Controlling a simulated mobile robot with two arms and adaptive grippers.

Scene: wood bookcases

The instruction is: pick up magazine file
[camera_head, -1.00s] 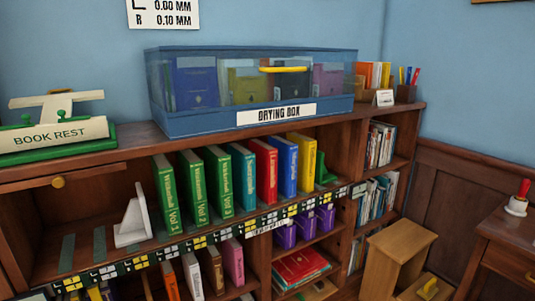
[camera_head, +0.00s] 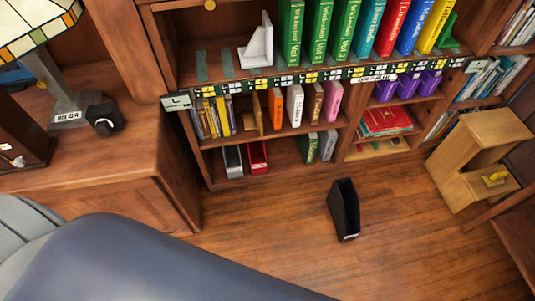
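A black magazine file (camera_head: 344,211) stands on the wooden floor in front of the bookcase, right of the middle of the head view. It looks upright, with its open top toward me and a small pale label low on its front. Nothing touches it. Neither of my grippers shows in the head view, so I cannot see their state or where they are relative to the file.
The bookcase (camera_head: 272,152) holds books, purple boxes (camera_head: 408,86) and a white bookend (camera_head: 258,44). A wooden step stool (camera_head: 474,150) stands at the right. A desk (camera_head: 95,160) is at left, a blue-grey padded surface (camera_head: 150,262) in the foreground. Floor around the file is clear.

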